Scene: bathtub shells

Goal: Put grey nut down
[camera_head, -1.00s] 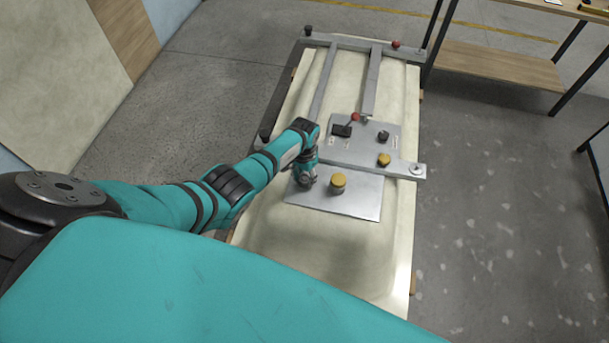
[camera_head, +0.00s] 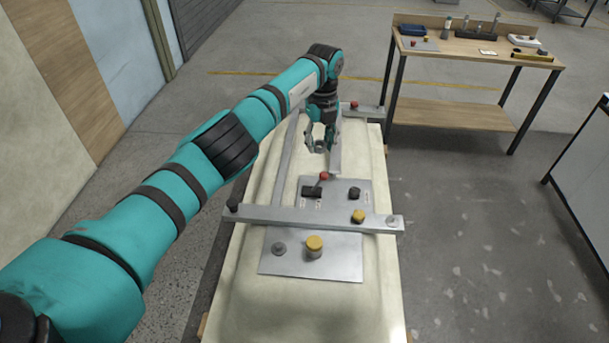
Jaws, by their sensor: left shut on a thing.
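My left gripper (camera_head: 320,145) hangs over the far half of the bathtub shell (camera_head: 340,310), above the frame bars. It is shut on a small grey thing, which appears to be the grey nut (camera_head: 320,148); the fingers hide part of it. I cannot tell whether the nut touches anything below. A small grey round piece (camera_head: 279,248) lies on the near metal plate (camera_head: 345,262), beside a yellow-topped cylinder (camera_head: 314,246). My right gripper is not in view.
A metal crossbar (camera_head: 335,216) spans the shell, with a black knob (camera_head: 232,204) at its left end. A second plate carries a red knob (camera_head: 324,176), a black knob (camera_head: 354,193) and a yellow knob (camera_head: 358,216). A wooden workbench (camera_head: 470,50) stands at the back right.

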